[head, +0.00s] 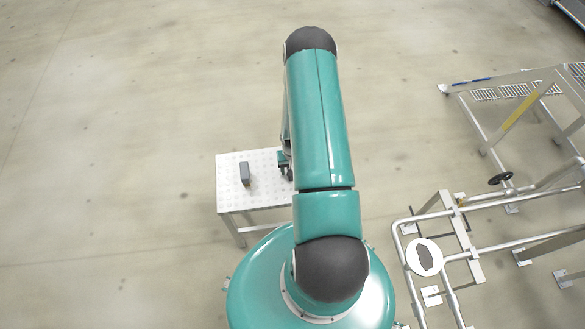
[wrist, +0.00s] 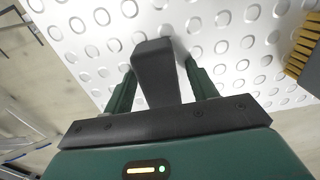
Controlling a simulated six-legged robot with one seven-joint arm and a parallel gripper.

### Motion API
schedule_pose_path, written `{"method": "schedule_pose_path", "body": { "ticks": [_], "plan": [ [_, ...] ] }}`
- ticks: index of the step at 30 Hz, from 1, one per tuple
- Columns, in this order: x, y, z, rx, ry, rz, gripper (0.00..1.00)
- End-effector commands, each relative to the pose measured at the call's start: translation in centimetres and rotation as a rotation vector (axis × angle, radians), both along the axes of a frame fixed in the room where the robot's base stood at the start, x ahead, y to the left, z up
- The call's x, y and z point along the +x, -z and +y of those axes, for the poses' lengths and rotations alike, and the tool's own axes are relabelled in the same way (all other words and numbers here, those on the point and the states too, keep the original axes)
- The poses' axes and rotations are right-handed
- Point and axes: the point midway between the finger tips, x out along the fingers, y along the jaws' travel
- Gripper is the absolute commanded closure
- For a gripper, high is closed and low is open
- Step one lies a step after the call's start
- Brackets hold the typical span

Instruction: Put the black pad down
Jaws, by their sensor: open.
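The black pad (wrist: 155,62) is a dark, tapered block in the wrist view, standing out between the two green fingers of my gripper (wrist: 160,72). The fingers are open around it, with narrow gaps at its sides. Its far end lies against the white studded table top (wrist: 84,38); I cannot tell exactly how it touches. In the head view my gripper (head: 285,163) is at the right part of the small white table (head: 228,198), partly hidden by my arm. I cannot make out the pad clearly there.
A grey brush (head: 244,172) with yellow bristles stands on the table, left of my gripper. The bristles (wrist: 304,45) show at the right edge of the wrist view. A metal pipe frame (head: 470,250) with a black handwheel (head: 501,178) is at right. The floor at left is clear.

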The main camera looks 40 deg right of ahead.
Motion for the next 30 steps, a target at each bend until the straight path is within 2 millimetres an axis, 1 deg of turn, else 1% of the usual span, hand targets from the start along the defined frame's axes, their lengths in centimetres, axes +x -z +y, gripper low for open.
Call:
{"method": "schedule_pose_path", "body": {
  "ticks": [4, 7, 11, 18, 22, 25, 30],
  "plan": [
    [0.0, -0.3, 0.0, -0.001, 0.000, -0.001, 0.43],
    [0.0, -1.3, 0.0, -0.001, 0.001, -0.001, 0.43],
    [0.1, -3.4, -0.1, -0.001, 0.002, -0.002, 0.43],
    [0.1, -8.3, -0.1, -0.002, 0.002, -0.003, 0.43],
    [0.1, -10.4, -0.1, -0.002, 0.001, -0.002, 0.43],
    [0.1, -11.6, 0.0, -0.001, 0.001, -0.002, 0.43],
    [0.0, -12.3, 0.0, 0.001, 0.000, 0.001, 0.43]
  ]
}}
